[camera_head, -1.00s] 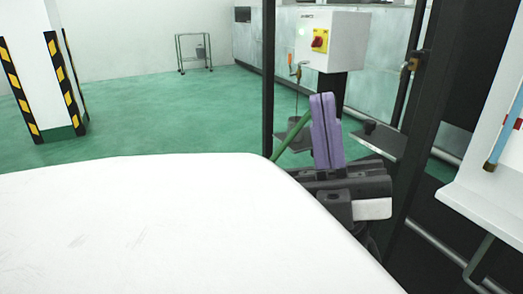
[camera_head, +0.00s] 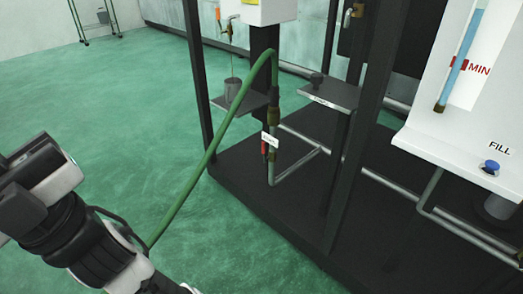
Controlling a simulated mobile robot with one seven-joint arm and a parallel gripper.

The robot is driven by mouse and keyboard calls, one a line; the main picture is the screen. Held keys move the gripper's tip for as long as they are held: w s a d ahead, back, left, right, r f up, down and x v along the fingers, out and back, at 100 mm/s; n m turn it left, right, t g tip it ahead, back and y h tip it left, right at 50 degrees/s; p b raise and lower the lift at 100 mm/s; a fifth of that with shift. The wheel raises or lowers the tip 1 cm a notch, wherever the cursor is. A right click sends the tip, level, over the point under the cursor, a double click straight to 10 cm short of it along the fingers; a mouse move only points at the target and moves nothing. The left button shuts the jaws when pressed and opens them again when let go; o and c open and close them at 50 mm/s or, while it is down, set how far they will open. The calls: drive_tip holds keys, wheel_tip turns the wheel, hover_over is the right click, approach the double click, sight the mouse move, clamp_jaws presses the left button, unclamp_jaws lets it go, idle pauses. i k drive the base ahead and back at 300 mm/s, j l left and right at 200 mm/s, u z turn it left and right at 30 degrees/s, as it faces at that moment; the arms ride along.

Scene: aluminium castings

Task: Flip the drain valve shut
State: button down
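A small red handle (camera_head: 264,148) sits beside this pipe, next to a white tag (camera_head: 270,138) whose print is too small to read. It looks like the drain valve, but I cannot tell whether the handle is in the open or shut position. A green hose (camera_head: 208,150) arches from the top of the pipe down to the lower left. My arm shows at the lower left, well apart from the valve. My gripper is out of view.
A black post (camera_head: 352,130) stands right of the valve. A blue knob (camera_head: 490,166) labelled FILL is on a white panel at the right. A cup (camera_head: 232,88) rests on a small shelf under an orange-handled tap (camera_head: 228,22). Green floor (camera_head: 110,130) is clear at left.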

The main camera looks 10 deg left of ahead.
sight(263, 143)
drive_tip(key=i+l+u, duration=0.1)
drive_tip(key=i+u, duration=0.25)
drive_tip(key=i, duration=0.15)
drive_tip(key=i+j+z, duration=0.3)
drive_tip(key=i+j, duration=0.55)
